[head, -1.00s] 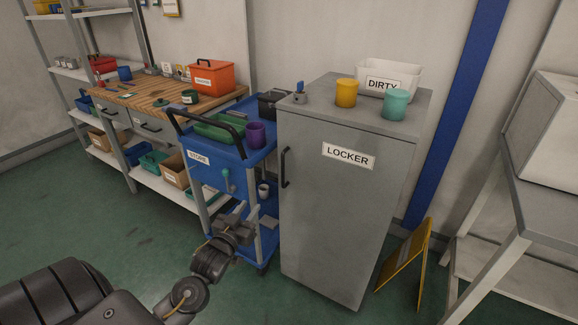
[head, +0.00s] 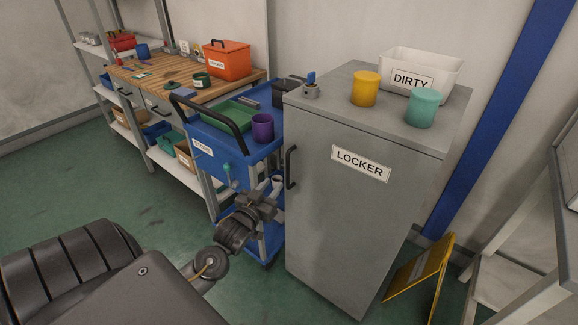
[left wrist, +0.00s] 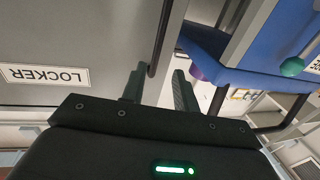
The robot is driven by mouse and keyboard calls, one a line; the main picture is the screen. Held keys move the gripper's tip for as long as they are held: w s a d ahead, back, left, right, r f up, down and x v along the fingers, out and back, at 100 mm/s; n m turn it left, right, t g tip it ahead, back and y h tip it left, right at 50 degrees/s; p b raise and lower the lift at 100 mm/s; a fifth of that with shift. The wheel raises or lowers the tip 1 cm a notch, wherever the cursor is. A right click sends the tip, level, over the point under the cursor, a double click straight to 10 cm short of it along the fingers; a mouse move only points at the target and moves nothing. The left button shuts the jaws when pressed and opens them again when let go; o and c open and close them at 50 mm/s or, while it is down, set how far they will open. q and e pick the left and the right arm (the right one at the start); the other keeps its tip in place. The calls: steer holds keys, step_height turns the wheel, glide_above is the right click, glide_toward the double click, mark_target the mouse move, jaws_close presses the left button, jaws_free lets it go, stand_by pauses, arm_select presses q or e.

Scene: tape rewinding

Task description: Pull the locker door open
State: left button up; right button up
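The grey locker (head: 350,220) stands upright with its door shut, a LOCKER label on its front and a dark vertical handle (head: 291,168) at the door's left edge. My left gripper (head: 266,200) is just left of and below the handle in the head view. In the left wrist view my left gripper (left wrist: 158,88) is open, its two fingers apart and empty. The handle (left wrist: 161,38) runs down toward the gap between the fingertips, nearer the left finger. I cannot tell whether it touches. My right gripper is not in view.
A blue cart (head: 215,150) with a purple cup (head: 263,127) stands close on the locker's left. A white DIRTY bin (head: 440,70), a yellow cup (head: 365,88) and a teal cup (head: 423,108) sit on the locker. A yellow floor sign (head: 420,272) is at its right.

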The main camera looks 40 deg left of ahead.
mark_target(287, 169)
arm_select(q)
steer(key=x, duration=1)
steer(key=shift+w+d, duration=0.15)
steer(key=shift+w, duration=0.15)
jaws_close()
